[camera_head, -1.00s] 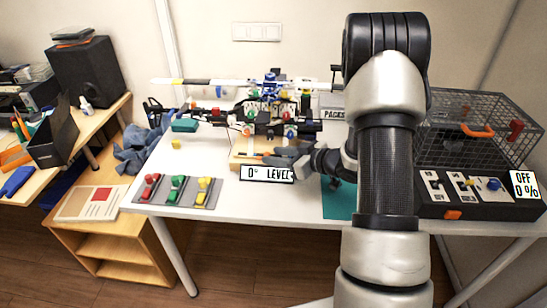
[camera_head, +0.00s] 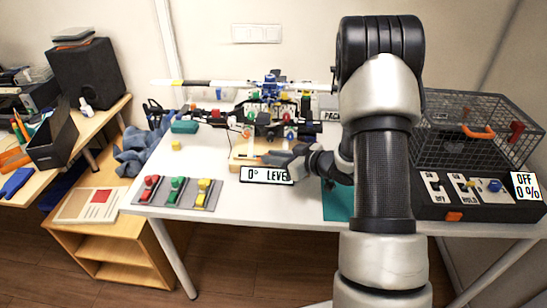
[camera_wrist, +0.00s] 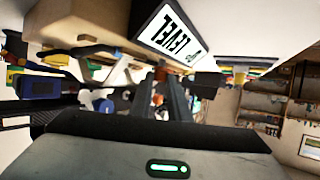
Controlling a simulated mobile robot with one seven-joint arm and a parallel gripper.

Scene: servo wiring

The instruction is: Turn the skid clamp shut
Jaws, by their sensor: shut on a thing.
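The model helicopter (camera_head: 271,93) stands on the table over a wooden block (camera_head: 240,161), which also shows in the wrist view (camera_wrist: 75,22). My gripper (camera_head: 264,159) is low at the block's front right, just above the white level sign (camera_head: 255,175). In the wrist view my fingers (camera_wrist: 165,80) are close together, shut on a small part with some orange showing (camera_wrist: 158,90), which I take to be the skid clamp. The fingers hide most of it, so its turn angle cannot be told.
Red, green and yellow levers (camera_head: 176,190) sit on a grey plate at the table's front left. A wire cage (camera_head: 470,135) and a black switch box (camera_head: 480,205) stand at the right.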

